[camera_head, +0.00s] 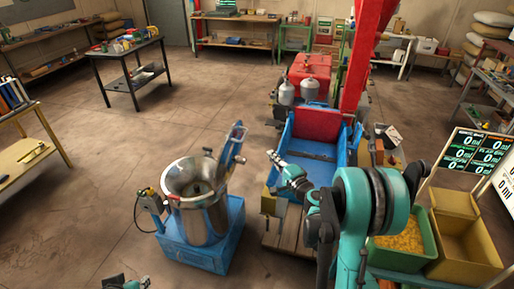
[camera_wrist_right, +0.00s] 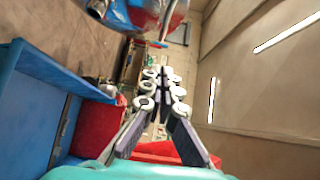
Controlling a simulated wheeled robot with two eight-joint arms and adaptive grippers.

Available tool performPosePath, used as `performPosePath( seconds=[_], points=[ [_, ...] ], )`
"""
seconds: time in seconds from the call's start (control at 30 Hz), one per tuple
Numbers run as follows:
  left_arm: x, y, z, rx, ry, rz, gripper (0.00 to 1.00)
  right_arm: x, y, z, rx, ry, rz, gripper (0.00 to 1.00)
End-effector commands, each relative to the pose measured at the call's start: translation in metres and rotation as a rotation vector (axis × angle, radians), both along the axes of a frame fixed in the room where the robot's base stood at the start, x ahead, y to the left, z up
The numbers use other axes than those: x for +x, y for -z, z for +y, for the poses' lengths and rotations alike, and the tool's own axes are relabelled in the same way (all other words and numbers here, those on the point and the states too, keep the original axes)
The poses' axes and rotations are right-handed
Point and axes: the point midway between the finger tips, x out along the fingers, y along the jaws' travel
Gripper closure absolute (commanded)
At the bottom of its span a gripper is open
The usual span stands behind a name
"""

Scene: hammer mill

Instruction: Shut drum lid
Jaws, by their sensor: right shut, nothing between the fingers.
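The steel drum (camera_head: 202,215) stands upright on a blue base left of centre in the head view. Its mouth is open and I see into it. The drum lid (camera_head: 232,146) stands raised, tilted up at the drum's right rear side, seen nearly edge-on. My right gripper (camera_head: 273,156) is shut and empty, a short way right of the lid and apart from it in the picture. In the right wrist view its fingers (camera_wrist_right: 165,80) run together. A shiny blue and red shape at that view's top is not clear. My left gripper (camera_head: 128,284) barely shows at the bottom edge.
A blue machine with an open trough (camera_head: 310,160) and a red post (camera_head: 362,60) stand behind my right arm. Green (camera_head: 405,243) and yellow (camera_head: 465,245) bins are at right. A control box (camera_head: 150,202) is on the drum's left.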

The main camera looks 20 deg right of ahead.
Motion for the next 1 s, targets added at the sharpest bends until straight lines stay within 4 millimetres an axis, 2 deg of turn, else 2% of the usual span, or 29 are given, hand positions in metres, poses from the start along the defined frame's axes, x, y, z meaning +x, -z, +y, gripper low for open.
performPosePath(
  seconds=[0.47,0.5,0.73,1.0],
  points=[
    [0.0,0.019,0.0,0.0,0.0,0.0,0.74,0.093,0.003,0.018,-0.003,-0.004,0.002,1.0],
    [0.0,0.021,0.0,0.0,0.0,0.0,0.74,0.097,0.003,0.026,-0.003,-0.007,0.002,1.0],
    [0.0,0.027,0.0,0.0,0.0,0.0,0.74,0.111,0.003,0.047,-0.003,-0.004,0.002,1.0],
    [0.0,0.028,0.0,0.0,0.0,0.0,0.74,0.114,0.002,0.051,-0.003,-0.002,0.001,1.0]
  ],
)
